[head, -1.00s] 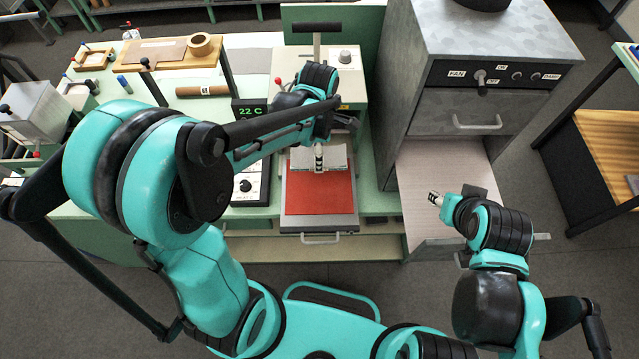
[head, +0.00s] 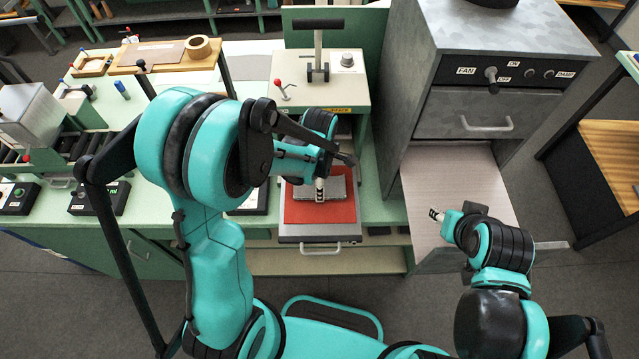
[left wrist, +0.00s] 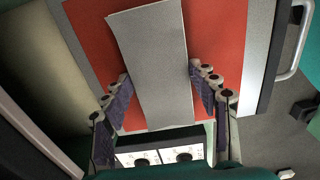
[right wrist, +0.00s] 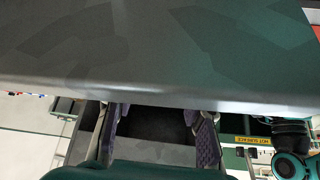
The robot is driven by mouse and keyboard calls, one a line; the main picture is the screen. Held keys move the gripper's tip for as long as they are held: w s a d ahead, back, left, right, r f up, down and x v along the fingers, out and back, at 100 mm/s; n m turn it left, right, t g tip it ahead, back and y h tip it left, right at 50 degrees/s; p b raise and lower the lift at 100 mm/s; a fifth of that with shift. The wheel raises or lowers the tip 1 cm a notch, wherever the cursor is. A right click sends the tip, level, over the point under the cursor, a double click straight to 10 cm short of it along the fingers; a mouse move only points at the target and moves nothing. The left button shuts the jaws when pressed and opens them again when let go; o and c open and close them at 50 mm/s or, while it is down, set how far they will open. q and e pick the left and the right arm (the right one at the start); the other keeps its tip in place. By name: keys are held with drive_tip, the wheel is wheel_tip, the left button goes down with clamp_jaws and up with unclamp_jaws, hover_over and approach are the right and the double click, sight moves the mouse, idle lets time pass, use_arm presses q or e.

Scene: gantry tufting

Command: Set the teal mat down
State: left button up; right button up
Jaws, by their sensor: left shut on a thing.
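No mat that looks teal is in view. My left gripper (head: 320,190) is shut on a grey rectangular mat (head: 338,188), over a red plate (head: 300,213) in the pulled-out press drawer. In the left wrist view the fingers (left wrist: 160,75) grip the two long sides of the mat (left wrist: 150,50), and the red plate (left wrist: 215,40) shows on both sides of it. I cannot tell whether the mat touches the plate. My right gripper (head: 437,214) is open and empty over a pale board at the cabinet; its fingers are apart in the right wrist view (right wrist: 160,125).
The press (head: 345,85) with its T-handle stands behind the red plate. A grey cabinet (head: 475,60) with a drawer is to the right, its pale board (head: 450,175) sticking out below. The drawer handle (head: 320,250) faces the front. A tape roll (head: 198,48) lies on the left bench.

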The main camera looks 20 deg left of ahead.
use_arm(q)
drive_tip(key=shift+r, duration=0.1)
use_arm(e)
drive_tip(key=shift+s+r, duration=0.1)
use_arm(q)
drive_tip(key=shift+s, duration=0.1)
drive_tip(key=o, duration=1.1)
use_arm(e)
drive_tip(key=shift+f, duration=0.2)
use_arm(q)
drive_tip(key=shift+o, duration=0.2)
drive_tip(key=shift+r, duration=0.35)
use_arm(e)
drive_tip(key=shift+r, duration=0.35)
use_arm(q)
wheel_tip(320, 180, up, 10)
drive_tip(key=p, duration=0.3)
drive_tip(key=s+a+r+m+t, duration=0.2)
drive_tip(key=s+r+m+t, duration=0.1)
drive_tip(key=m, duration=0.7)
drive_tip(key=s+a+r+m+t, duration=0.2)
drive_tip(key=s+r+m+t, duration=0.2)
drive_tip(key=m, duration=0.7)
drive_tip(key=s+r, duration=0.2)
drive_tip(key=s, duration=0.1)
drive_tip(key=shift+a, duration=0.35)
use_arm(e)
wheel_tip(320, 180, up, 3)
drive_tip(key=shift+f, duration=0.2)
